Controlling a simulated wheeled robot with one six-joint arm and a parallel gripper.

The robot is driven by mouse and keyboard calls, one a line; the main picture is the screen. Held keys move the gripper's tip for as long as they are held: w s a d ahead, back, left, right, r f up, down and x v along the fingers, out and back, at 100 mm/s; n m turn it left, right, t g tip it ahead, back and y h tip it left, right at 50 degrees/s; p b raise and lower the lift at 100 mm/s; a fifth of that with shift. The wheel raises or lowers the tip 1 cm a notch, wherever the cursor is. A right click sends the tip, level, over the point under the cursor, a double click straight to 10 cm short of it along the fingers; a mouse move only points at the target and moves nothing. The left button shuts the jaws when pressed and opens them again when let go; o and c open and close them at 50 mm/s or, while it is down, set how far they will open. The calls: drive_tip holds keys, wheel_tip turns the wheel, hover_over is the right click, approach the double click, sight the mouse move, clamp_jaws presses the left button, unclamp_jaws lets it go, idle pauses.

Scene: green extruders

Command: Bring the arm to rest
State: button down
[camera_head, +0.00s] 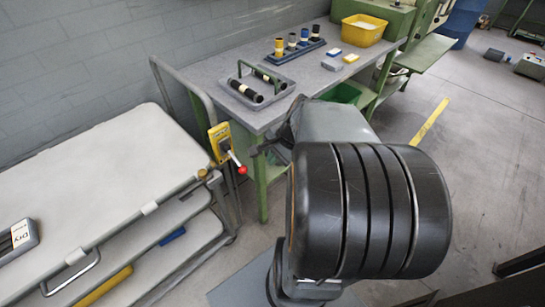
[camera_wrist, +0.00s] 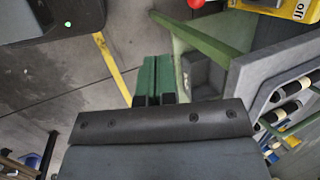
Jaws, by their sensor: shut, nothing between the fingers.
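My arm (camera_head: 355,210) fills the middle and right of the head view, folded up beside the workbench. In the wrist view my gripper (camera_wrist: 157,62) shows as two green fingers side by side beyond a dark bar with screws. The fingers are together with nothing held between them. In the head view the arm's own thick links largely hide the gripper. The grey workbench (camera_head: 215,72) stands behind the arm.
A grey tray with black tubes (camera_head: 245,90), a rack of coloured cylinders (camera_head: 292,45) and a yellow bin (camera_head: 363,30) stand on the bench. A shelved cart (camera_head: 90,180) is at left, beside a yellow box with a red-knobbed lever (camera_head: 222,142). Floor at right is mostly open.

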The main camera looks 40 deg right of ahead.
idle(0.4)
drive_tip(key=s+a+r+n+h+p, duration=0.1)
drive_tip(key=a+r+n+h+p, duration=0.1)
drive_tip(key=a+r+n+p, duration=0.7)
drive_tip(key=a+r+n, duration=0.3)
drive_tip(key=n, duration=0.4)
drive_tip(key=shift+s+a+h, duration=0.4)
drive_tip(key=shift+r, duration=0.1)
